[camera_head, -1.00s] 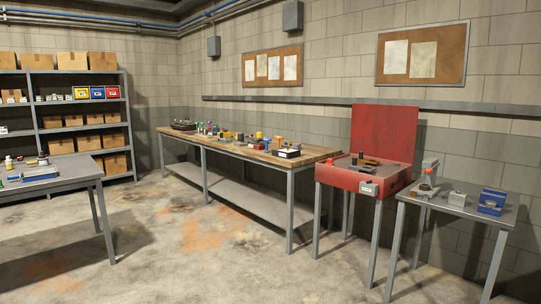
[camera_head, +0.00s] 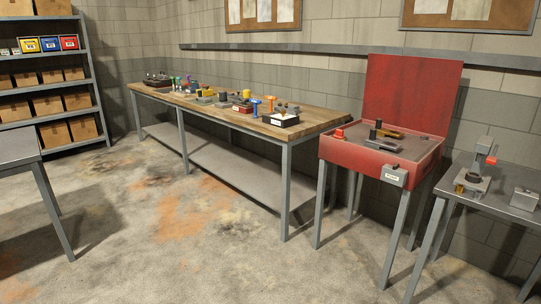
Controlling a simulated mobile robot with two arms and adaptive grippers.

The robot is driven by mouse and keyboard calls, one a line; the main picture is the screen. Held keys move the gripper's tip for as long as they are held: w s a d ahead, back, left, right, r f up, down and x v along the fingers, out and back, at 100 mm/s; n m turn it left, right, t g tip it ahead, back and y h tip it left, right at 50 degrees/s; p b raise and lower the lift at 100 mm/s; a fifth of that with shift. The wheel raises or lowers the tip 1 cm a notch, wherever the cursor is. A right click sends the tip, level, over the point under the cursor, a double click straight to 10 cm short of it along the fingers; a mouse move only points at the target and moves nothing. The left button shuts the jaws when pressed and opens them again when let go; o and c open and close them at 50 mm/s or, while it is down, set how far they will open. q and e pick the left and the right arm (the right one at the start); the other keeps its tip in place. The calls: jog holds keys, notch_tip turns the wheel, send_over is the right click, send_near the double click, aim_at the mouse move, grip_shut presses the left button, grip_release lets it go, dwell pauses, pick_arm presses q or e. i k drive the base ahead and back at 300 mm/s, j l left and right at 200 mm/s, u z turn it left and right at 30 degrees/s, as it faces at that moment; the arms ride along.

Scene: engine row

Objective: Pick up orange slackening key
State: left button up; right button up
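A small orange upright piece (camera_head: 271,103) with a wider top stands near the right end of the long wooden-topped workbench (camera_head: 318,120). It may be the orange slackening key, but it is too small to be sure. A blue upright piece (camera_head: 255,106) of similar shape stands just left of it. A dark tray with a white front label (camera_head: 281,120) sits close by on the right. Neither of my grippers is in view.
A red open-lidded station (camera_head: 350,160) on legs stands right of the bench. A grey side table (camera_head: 511,206) is at far right, another table (camera_head: 18,148) at left. Shelving with boxes (camera_head: 53,103) stands at back left. The concrete floor ahead is clear.

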aim_at(272, 98)
jog(key=i+j, duration=0.1)
jog(key=i, duration=3.2)
jog(key=z, duration=0.4)
